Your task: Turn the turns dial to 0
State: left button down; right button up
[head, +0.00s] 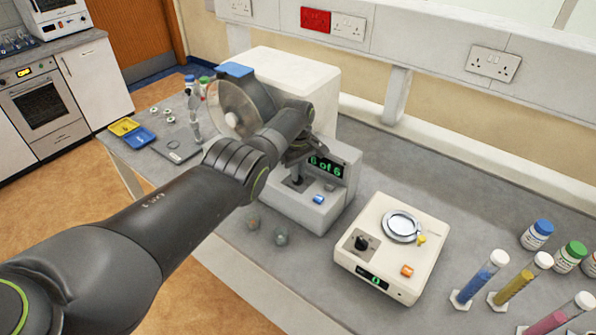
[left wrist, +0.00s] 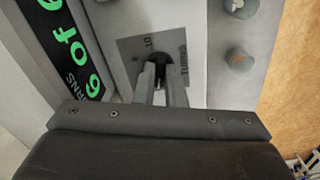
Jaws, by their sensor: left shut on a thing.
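The white machine (head: 318,212) on the bench has a green-lit display (head: 326,167) reading "6 of 6". Below it, on a grey plate, is a dark dial (left wrist: 160,75), seen close up in the left wrist view. My left gripper (left wrist: 162,80) is shut on this dial, with a finger on each side of its knob. In the head view my left gripper (head: 296,168) reaches down to the machine's front, and the arm and gripper partly hide the dial. The right gripper is not in view.
A cream device (head: 375,268) with its own black knob (head: 361,243) and a display showing 0 stands to the right. Tubes (head: 482,279) and bottles (head: 537,235) stand farther right.

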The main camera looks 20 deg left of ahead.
pick_arm(q)
jog(key=c, duration=1.5)
grip_release()
jog(key=shift+r, duration=0.3)
notch_tip(320, 180, up, 6)
jog(key=shift+f+p, duration=0.1)
jog(key=shift+p, duration=0.85)
notch_tip(320, 180, up, 11)
jog(key=b, duration=0.3)
